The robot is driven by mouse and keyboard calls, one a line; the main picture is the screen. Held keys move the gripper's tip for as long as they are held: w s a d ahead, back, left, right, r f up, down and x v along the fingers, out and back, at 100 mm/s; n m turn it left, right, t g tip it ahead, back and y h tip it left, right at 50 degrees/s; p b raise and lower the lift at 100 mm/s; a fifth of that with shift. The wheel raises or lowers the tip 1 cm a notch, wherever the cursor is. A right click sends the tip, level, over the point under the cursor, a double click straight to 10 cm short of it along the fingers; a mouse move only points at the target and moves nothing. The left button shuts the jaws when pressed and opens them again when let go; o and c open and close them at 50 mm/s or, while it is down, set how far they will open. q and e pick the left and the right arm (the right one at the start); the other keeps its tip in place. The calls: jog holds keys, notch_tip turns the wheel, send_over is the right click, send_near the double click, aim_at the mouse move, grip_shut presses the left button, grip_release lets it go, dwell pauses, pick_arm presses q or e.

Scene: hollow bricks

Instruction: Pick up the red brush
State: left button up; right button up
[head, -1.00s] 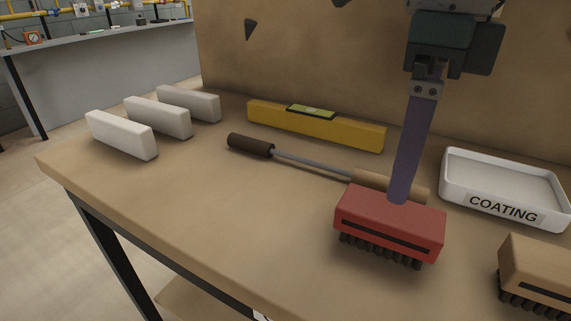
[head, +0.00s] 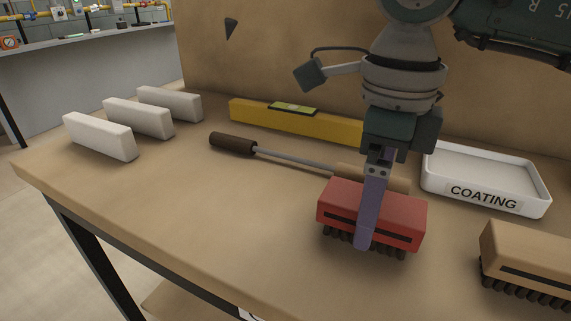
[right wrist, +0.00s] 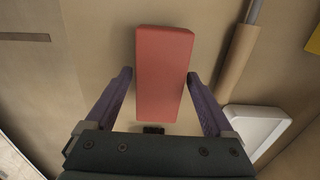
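The red brush (head: 345,199) stands on the table with its dark bristles down. It also shows from above in the right wrist view (right wrist: 162,60). My right gripper (head: 370,205) is over it and open, with purple fingers. In the head view one finger crosses the brush's near side down to the bristles; the other is hidden. In the right wrist view the gripper's fingers (right wrist: 158,75) lie on either side of the brush's near half, with a small gap visible at each side. My left gripper is in neither view.
A roller with a dark handle (head: 232,143) lies just behind the brush. A white tray marked COATING (head: 483,195) and a tan brush (head: 530,255) are to the right. A yellow level (head: 300,122) and white blocks (head: 100,136) stand farther back and left. The front-left tabletop is clear.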

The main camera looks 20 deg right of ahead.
jog(key=c, duration=1.3)
jog(key=shift+o, duration=0.2)
jog(key=shift+r, duration=0.15)
notch_tip(320, 180, up, 20)
jog(key=p, duration=0.4)
jog(key=o, duration=0.9)
jog(key=c, duration=0.6)
